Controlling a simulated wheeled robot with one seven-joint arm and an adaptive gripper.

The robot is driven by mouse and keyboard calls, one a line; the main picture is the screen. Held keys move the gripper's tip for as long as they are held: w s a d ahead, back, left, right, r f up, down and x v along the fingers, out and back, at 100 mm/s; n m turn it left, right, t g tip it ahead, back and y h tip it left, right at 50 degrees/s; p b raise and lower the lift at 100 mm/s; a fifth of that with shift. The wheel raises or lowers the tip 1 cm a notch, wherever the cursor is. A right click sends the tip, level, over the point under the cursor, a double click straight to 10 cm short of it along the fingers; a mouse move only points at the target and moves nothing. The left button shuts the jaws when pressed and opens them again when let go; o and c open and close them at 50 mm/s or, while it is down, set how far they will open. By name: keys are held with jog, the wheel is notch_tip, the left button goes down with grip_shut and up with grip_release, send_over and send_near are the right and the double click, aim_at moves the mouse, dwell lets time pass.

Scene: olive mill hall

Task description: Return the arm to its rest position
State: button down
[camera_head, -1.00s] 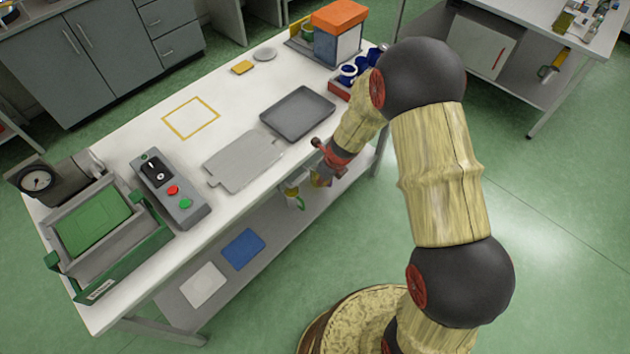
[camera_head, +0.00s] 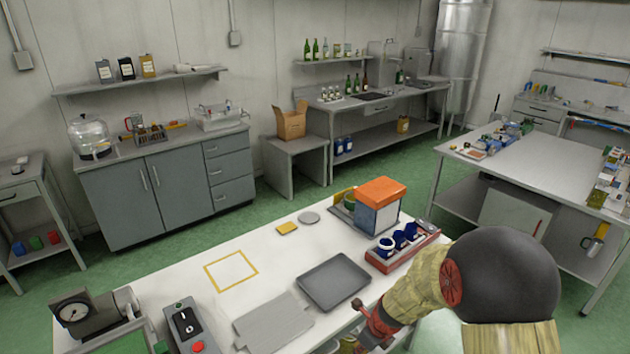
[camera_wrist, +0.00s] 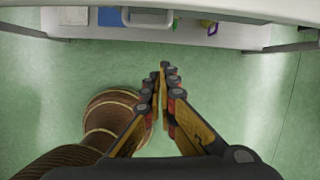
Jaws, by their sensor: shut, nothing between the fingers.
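My arm shows at the lower right of the head view, bent at a large dark joint. My gripper (camera_head: 368,332) hangs at the front edge of the white table (camera_head: 255,255), partly cut off by the bottom of the picture. In the wrist view my gripper (camera_wrist: 164,72) is shut and empty, its fingertips together and pointing toward the table's edge. Green floor lies below it.
A dark tray (camera_head: 335,282), a grey board (camera_head: 272,322) and a red rack with blue cups (camera_head: 400,245) are on the table near my arm. A control box (camera_head: 186,325) stands at left. A second table (camera_head: 550,170) stands at right. Green floor lies between.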

jog(key=s+r+n+g, duration=0.3)
jog(key=s+r+n, duration=0.4)
jog(key=s+n, duration=0.65)
jog(key=s+d+r+n+t+b, duration=0.1)
jog(key=s+r+n+t, duration=0.1)
jog(key=r, duration=0.5)
jog(key=s+d+r+n+t+h+b, duration=0.1)
jog(key=s+r+n+t, duration=0.1)
jog(key=s+r+n, duration=0.3)
jog(key=s+d+r+n+t+h+b, duration=0.1)
jog(key=s+d+r+n+t, duration=0.1)
jog(key=s+r+n, duration=0.2)
notch_tip(320, 180, up, 7)
jog(key=n, duration=0.3)
jog(key=shift+s+r, duration=0.15)
jog(key=shift+r, duration=0.05)
